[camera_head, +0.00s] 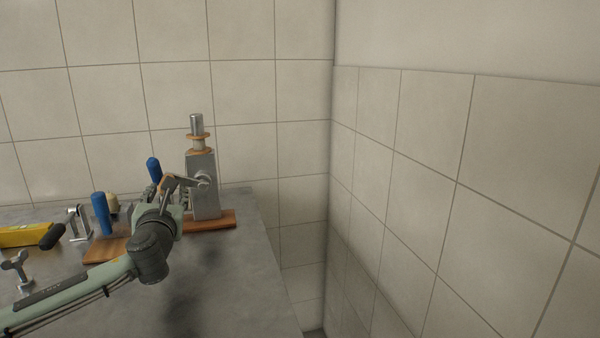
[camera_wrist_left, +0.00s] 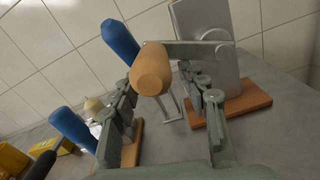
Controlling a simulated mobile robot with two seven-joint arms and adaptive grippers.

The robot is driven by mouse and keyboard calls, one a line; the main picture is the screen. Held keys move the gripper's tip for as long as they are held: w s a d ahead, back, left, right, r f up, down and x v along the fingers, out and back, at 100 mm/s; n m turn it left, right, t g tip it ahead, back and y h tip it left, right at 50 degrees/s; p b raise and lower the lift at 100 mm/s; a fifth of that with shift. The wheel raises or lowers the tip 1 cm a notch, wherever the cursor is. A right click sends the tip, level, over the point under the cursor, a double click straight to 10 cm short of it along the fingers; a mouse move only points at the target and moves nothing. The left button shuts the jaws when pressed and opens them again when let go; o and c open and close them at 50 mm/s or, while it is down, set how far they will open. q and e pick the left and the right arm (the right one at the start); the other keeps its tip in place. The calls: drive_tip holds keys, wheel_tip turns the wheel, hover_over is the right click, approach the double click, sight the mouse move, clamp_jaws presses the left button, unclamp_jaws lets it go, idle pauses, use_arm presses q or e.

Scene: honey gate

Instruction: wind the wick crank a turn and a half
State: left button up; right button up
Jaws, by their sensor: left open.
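The wick crank stand is a grey metal post (camera_head: 204,188) on a wooden base (camera_head: 212,220), with a wooden spool and metal cylinder (camera_head: 197,130) on top. In the left wrist view, the crank arm (camera_wrist_left: 195,48) runs from the post (camera_wrist_left: 208,25) to an orange-brown wooden knob (camera_wrist_left: 151,68). My left gripper (camera_head: 172,188) is beside the post's left side. In the wrist view, the left gripper (camera_wrist_left: 163,92) is open, with its fingers on either side of the knob's near end; I cannot tell whether they touch it. My right gripper is out of view.
Two blue handles (camera_head: 102,213) (camera_head: 154,168) stand left of the crank stand, one near a wooden board (camera_head: 105,250). A yellow block (camera_head: 24,235), a black grip (camera_head: 52,237) and grey metal fittings (camera_head: 15,266) lie farther left. The grey table (camera_head: 245,275) is clear at front right, before its edge.

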use_arm(q)
drive_tip(key=v, duration=0.6)
drive_tip(key=shift+s, duration=0.25)
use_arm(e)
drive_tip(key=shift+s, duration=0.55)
use_arm(q)
drive_tip(key=shift+r, duration=0.15)
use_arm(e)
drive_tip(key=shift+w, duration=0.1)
